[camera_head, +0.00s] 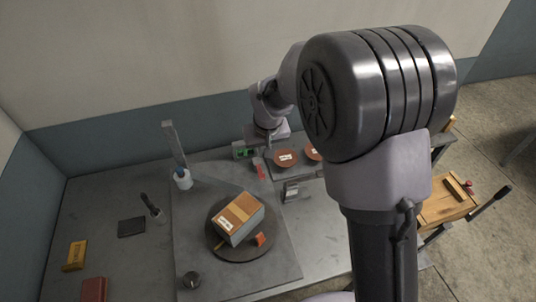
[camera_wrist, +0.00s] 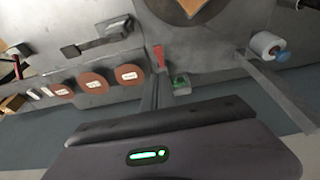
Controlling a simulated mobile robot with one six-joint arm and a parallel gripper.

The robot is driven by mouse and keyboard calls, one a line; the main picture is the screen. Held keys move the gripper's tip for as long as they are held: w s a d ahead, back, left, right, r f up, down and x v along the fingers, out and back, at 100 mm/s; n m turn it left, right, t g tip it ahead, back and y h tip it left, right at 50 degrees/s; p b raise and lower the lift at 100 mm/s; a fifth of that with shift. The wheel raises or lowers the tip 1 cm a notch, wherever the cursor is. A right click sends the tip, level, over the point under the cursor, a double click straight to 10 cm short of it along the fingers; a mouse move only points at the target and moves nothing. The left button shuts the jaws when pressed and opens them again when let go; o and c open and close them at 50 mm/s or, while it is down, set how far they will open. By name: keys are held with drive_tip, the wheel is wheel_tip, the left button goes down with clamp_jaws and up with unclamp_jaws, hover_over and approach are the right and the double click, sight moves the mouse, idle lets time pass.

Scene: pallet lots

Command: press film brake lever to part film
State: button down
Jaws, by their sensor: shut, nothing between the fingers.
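My gripper (camera_head: 268,139) points down over the back of the bench; in the wrist view its narrow grey fingers (camera_wrist: 155,90) are together and empty. A small red lever-like piece (camera_head: 259,168) lies just by the fingertips and also shows in the wrist view (camera_wrist: 160,57); I cannot tell whether they touch. A green block (camera_head: 241,151) is beside it. A white roll with a blue part (camera_head: 182,178) stands by an upright grey post (camera_head: 173,142), left of the gripper. A taped carton (camera_head: 240,218) sits on a dark round turntable (camera_head: 221,240). No film strand is clearly visible.
Brown labelled discs (camera_head: 286,158) lie right of the gripper, partly hidden by my arm. A grey bracket (camera_head: 291,191) stands in front of them. A dark knob (camera_head: 191,279), a black pad (camera_head: 131,227) and a yellow box (camera_head: 75,255) are at the left front.

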sight(261, 175)
drive_tip(key=shift+s, duration=0.1)
drive_tip(key=b+x, duration=0.1)
drive_tip(key=x, duration=0.3)
drive_tip(key=b+x, duration=0.1)
drive_tip(key=x, duration=0.8)
drive_tip(key=shift+s+d+f+b, duration=0.1)
drive_tip(key=shift+s+d+b, duration=0.05)
drive_tip(key=shift+s+b, duration=0.25)
drive_tip(key=shift+f, duration=0.5)
